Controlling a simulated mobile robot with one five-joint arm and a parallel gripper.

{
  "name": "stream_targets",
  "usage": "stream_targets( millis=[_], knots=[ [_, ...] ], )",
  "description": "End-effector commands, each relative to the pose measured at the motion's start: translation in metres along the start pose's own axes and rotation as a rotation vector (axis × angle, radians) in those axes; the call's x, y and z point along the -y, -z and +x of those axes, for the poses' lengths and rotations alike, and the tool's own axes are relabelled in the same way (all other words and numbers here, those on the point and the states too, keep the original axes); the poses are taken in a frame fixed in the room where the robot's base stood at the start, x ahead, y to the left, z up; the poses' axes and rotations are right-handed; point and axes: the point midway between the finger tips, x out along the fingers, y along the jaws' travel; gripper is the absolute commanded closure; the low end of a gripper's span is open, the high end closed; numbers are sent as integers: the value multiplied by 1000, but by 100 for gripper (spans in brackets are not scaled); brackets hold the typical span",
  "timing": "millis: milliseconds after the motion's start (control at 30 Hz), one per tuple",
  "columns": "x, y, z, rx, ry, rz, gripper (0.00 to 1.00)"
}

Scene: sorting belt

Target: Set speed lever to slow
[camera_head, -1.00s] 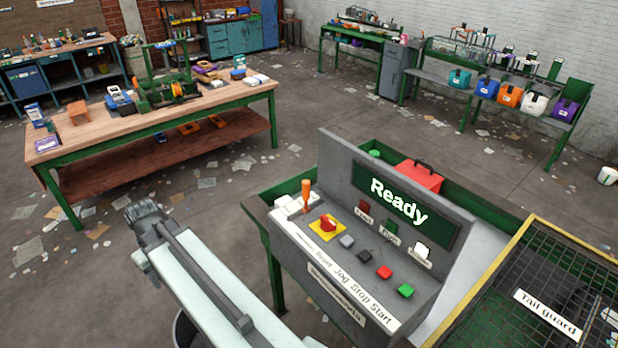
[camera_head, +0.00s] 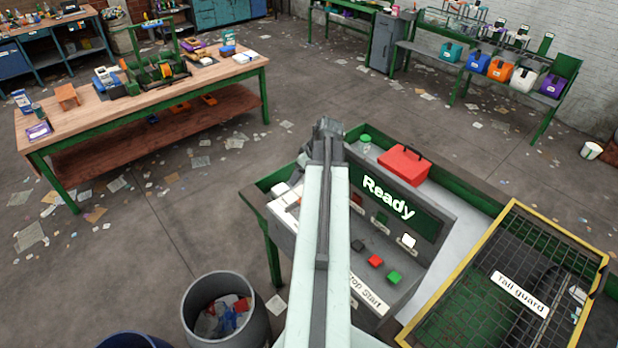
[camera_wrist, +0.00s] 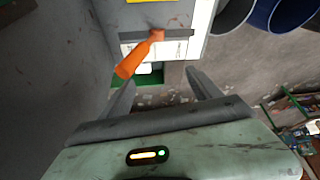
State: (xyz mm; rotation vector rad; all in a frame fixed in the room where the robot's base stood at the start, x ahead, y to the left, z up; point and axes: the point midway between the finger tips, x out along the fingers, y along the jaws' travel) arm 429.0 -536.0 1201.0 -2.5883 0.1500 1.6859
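The speed lever (camera_wrist: 138,55) is an orange handle in the wrist view, rising from a dark slot beside a white label strip (camera_wrist: 134,48). The label's words are too small to read. My gripper (camera_wrist: 160,92) is open, its two fingers apart with nothing between them. The lever's tip is just beyond the left finger, and I cannot tell if they touch. In the head view, my arm crosses in front of the control panel (camera_head: 428,222) and hides the lever. The panel's screen (camera_head: 388,197) reads "Ready".
Black, red (camera_head: 375,261) and green (camera_head: 394,278) buttons sit on the panel right of my arm. A red toolbox (camera_head: 404,165) and green-lidded jar stand behind it. The yellow-framed tail guard (camera_head: 470,270) is at right. A grey bin (camera_head: 200,290) stands at lower left.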

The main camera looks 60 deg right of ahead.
Motion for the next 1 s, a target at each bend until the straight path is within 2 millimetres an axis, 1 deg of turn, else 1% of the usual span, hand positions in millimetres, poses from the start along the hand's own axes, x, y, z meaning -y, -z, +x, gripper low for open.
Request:
stream_targets(
  millis=[33,200,333,433,667,700,767,800,1000],
  knots=[
    [4,-18,10,42,12,16,55],
    [4,-19,45,43,12,12,55],
    [1,-21,66,42,10,15,55],
    [-3,-21,71,42,7,19,55],
    [-6,-20,67,41,3,22,55],
    [-6,-20,67,41,2,22,79],
    [-6,-20,67,41,2,22,95],
    [-6,-20,67,40,3,21,100],
    [-5,-18,67,38,4,20,100]
  ],
)
